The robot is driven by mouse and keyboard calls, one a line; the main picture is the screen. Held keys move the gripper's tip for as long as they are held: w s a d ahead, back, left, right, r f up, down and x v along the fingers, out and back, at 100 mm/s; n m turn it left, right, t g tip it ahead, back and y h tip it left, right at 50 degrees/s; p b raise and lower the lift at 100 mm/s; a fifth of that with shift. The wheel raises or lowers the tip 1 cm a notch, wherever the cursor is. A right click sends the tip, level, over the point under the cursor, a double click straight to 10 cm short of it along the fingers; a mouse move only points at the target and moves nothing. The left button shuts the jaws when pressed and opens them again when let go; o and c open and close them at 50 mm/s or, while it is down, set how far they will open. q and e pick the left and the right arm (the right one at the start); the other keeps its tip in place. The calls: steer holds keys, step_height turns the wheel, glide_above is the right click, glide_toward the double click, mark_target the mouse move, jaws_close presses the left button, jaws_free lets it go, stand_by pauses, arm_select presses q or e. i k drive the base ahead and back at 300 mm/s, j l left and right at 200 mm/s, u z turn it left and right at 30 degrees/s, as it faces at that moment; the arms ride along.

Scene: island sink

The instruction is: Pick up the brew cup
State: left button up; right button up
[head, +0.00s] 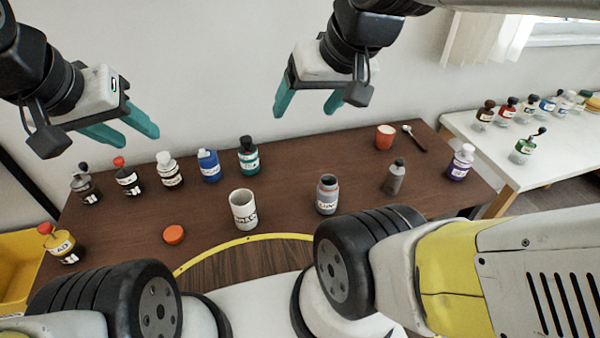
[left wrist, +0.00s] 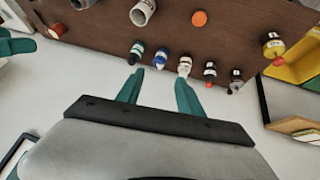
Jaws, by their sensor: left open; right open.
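Two cups stand on the dark brown table (head: 320,165); I cannot tell for sure which is the brew cup. A white cup with dark lettering (head: 243,209) stands upright near the middle front, and it also shows in the left wrist view (left wrist: 142,12). A smaller orange-red cup (head: 384,137) stands at the back right. My left gripper (head: 140,141) is open and empty, raised above the back left bottles; its fingers also show in the left wrist view (left wrist: 160,75). My right gripper (head: 305,113) is open and empty, raised near the wall behind the table, apart from both cups.
Several bottles line the back left, including a blue one (head: 209,165) and a green one (head: 248,156). A grey jar (head: 327,195), a grey bottle (head: 395,177) and a purple bottle (head: 460,162) stand right. An orange disc (head: 173,235) lies by the white cup. A white table (head: 510,150) holds more bottles.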

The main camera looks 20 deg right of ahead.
mark_target(242, 201)
steer(key=k+l+u, duration=0.55)
steer(key=u, duration=0.2)
steer(key=k+l+u, duration=0.1)
steer(key=k+u, duration=0.3)
